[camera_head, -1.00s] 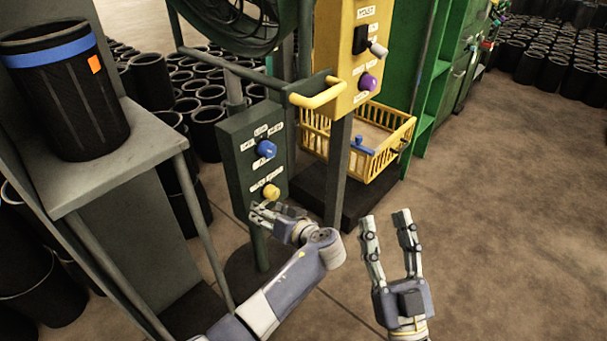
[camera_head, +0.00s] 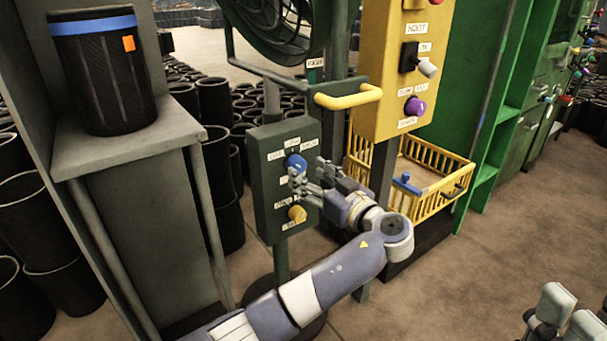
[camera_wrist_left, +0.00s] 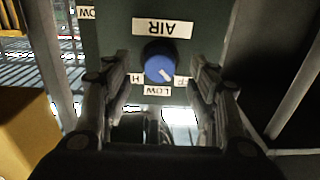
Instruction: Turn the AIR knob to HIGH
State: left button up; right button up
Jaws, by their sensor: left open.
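The blue AIR knob (camera_head: 296,163) is on the upper part of a dark green control box (camera_head: 266,185). It also shows in the left wrist view (camera_wrist_left: 159,68), where the AIR label (camera_wrist_left: 163,28) appears upside down. The LOW label (camera_wrist_left: 157,91) is below the knob there, with partly hidden labels either side. A pale mark on the knob points to the lower right in that view. My left gripper (camera_head: 308,182) is open, just in front of the knob. Its fingers (camera_wrist_left: 160,85) stand either side of the knob, apart from it as far as I can tell.
A yellow knob (camera_head: 297,213) sits lower on the same box. A yellow handle (camera_head: 348,96) and a yellow panel with a purple knob (camera_head: 414,106) are to the right. A yellow basket (camera_head: 440,200) stands behind. My right gripper (camera_head: 562,318) is at the lower right edge, partly cut off.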

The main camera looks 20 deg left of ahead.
aim_at(301, 168)
pick_arm(q)
jog(key=shift+x, duration=1.6)
jog(key=shift+c, duration=0.3)
jog(key=c, duration=1)
